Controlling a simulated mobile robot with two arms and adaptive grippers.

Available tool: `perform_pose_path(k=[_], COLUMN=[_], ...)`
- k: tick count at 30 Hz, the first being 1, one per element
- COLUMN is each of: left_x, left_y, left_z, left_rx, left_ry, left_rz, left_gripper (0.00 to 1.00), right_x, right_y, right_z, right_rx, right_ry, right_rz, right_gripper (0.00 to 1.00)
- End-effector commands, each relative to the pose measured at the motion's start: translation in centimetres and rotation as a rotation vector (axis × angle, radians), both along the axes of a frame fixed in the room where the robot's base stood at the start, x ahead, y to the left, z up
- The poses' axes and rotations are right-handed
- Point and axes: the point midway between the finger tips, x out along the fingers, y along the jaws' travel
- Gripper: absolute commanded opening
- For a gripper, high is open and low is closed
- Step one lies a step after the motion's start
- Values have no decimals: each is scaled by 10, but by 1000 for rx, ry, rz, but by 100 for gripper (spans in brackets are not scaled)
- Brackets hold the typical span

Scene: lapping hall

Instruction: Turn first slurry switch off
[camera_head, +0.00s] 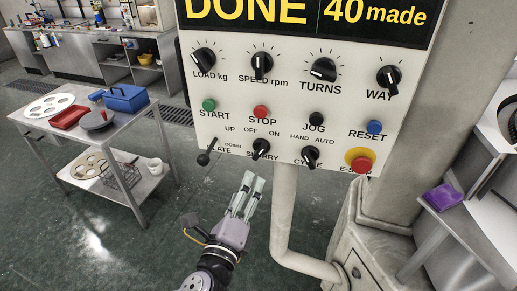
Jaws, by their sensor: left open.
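The slurry switch (260,149) is a black rotary knob low on the white control panel (225,135), under the words OFF and ON. Its pointer seems to lean up and right, toward ON; it is small, so this is not certain. Part of its label is covered by the knob. My left gripper (252,182) is just below the switch, its pale fingers pointing up at it. The fingers are open, with a narrow gap, and hold nothing. They look apart from the knob. My right gripper is not in view.
The platen lever (204,158) is left of the switch and the cycle knob (309,155) right of it. The red emergency stop (361,162) is further right. A grey pipe (285,215) runs down below the panel. A trolley (138,146) stands at left.

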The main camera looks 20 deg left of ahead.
Motion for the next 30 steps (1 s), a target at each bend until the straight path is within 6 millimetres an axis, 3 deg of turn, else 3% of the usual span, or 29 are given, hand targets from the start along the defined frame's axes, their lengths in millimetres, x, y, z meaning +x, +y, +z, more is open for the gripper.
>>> perform_pose_path(k=[3,15,21,30], left_x=[28,111,134,141], left_y=[2,7,9,9], left_z=[6,4,1,-1], left_rx=[2,0,-1,-2], left_ry=[-3,0,1,2], left_rz=[3,1,1,0], left_gripper=[63,63,63,63], right_x=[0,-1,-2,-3], right_y=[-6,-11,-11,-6], right_z=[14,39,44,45], right_rx=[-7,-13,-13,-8], right_ry=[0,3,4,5], right_rz=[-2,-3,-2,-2], right_gripper=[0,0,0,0])
